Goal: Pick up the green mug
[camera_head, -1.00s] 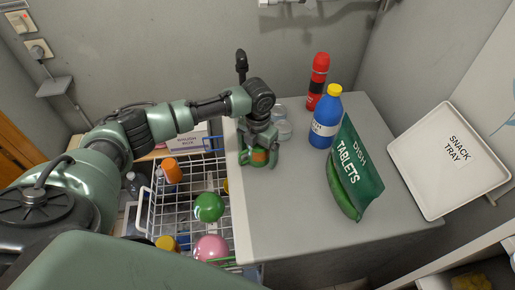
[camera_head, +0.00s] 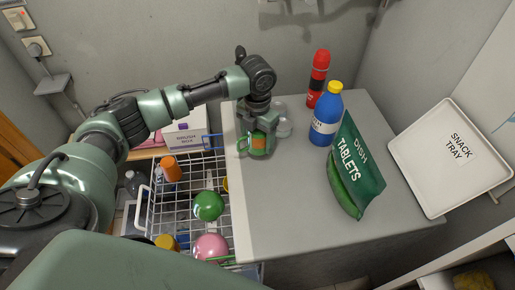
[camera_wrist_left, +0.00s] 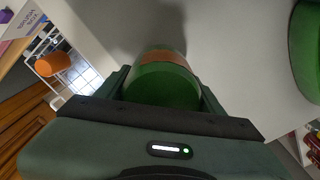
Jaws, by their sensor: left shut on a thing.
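The green mug (camera_head: 257,147) with an orange band is near the left edge of the grey counter in the head view. Its handle points left. My left gripper (camera_head: 262,131) is shut on the mug from above and partly hides it. In the left wrist view the mug (camera_wrist_left: 162,84) sits between the two fingers, its green end facing the camera. The gap between mug and counter is hard to judge. My right gripper is not in view.
Clear glasses (camera_head: 282,121) stand close behind the mug. A blue bottle (camera_head: 326,118), a red bottle (camera_head: 318,76) and a green dish tablets bag (camera_head: 352,170) stand to the right. A wire basket (camera_head: 187,194) with several items is at the left. The counter front (camera_head: 285,205) is clear.

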